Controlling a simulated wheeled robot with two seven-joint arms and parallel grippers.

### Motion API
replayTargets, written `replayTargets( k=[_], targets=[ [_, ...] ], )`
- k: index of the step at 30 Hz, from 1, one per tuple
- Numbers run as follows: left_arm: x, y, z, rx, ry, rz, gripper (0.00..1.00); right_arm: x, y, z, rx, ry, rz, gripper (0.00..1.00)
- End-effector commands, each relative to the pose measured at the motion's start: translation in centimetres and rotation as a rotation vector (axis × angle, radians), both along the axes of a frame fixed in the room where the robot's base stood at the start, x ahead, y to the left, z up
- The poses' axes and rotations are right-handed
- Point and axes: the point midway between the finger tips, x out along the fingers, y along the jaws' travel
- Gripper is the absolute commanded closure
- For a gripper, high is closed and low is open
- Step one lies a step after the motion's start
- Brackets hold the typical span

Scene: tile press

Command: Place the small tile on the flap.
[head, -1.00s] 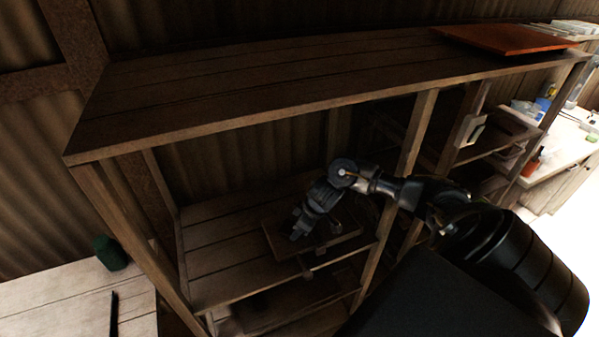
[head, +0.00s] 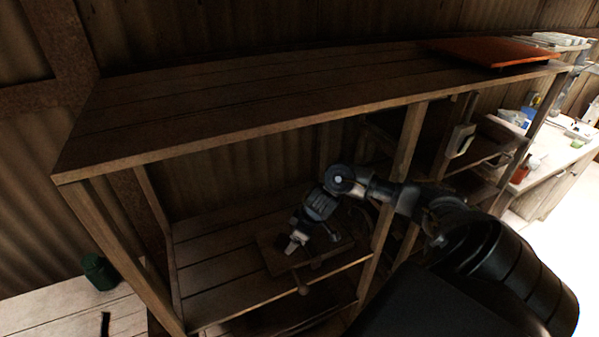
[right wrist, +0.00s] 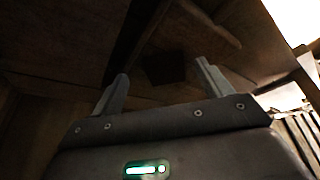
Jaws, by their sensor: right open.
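A wooden board that looks like the flap (head: 268,254) lies on the lower shelf, with a knobbed handle at its front edge. My right gripper (head: 312,240) is just over this board, fingers spread apart. A small dark square, probably the small tile (right wrist: 163,67), shows between and beyond the open fingertips in the right wrist view. In the head view a dark patch beside the pale finger may be the same tile (head: 283,240). It seems to rest on the board, but the dim light hides the contact. My left gripper is not in view.
The wooden shelf unit (head: 180,125) has a long top board above my right arm and upright posts beside it. An orange-red panel (head: 495,52) lies on top at the right. The lower shelf (head: 210,275) is clear left of the board.

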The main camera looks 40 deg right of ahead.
Motion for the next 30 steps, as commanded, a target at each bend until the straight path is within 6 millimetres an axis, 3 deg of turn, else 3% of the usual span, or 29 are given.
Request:
replayTargets(
  k=[6, 13, 19, 30],
  targets=[
    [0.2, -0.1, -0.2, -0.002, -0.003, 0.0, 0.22, -1.4, -0.2, 4.2, 0.003, -0.004, 0.014, 0.22],
    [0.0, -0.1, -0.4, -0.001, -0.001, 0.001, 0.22, -2.6, -0.4, 7.2, 0.008, -0.001, 0.015, 0.22],
    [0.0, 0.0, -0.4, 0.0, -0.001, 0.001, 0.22, -3.1, -0.5, 7.9, 0.01, 0.002, 0.013, 0.22],
    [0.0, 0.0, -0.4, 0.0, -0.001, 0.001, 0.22, -3.0, 0.2, 7.6, 0.016, -0.007, 0.027, 0.22]
  ],
)
